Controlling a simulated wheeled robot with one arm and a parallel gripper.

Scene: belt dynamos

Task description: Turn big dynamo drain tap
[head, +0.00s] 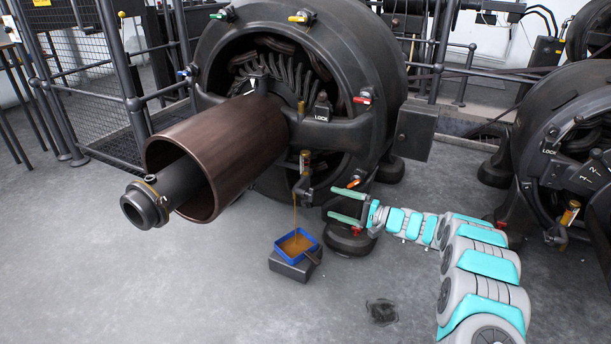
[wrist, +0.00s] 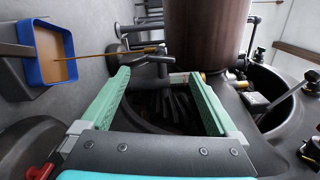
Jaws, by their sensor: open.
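The big dynamo (head: 330,60) is a large dark machine with a brown drum. Its drain tap (head: 304,188) sits low at the front, under a small amber sight glass (head: 305,160). A thin brown oil stream runs from the tap into a blue tray (head: 281,246). My gripper (head: 331,203) is open and empty, just right of the tap. In the wrist view the tap (wrist: 152,58) is dark and lies just beyond my green fingertips (wrist: 158,73), roughly between them. I see no contact. The exact pose of the tap's handle is hard to make out.
The blue tray rests on a grey block (head: 290,268) on the floor. A smaller dynamo (head: 560,120) stands at the right. A round dark foot (head: 350,240) is below my gripper. A dark stain (head: 382,311) marks the floor.

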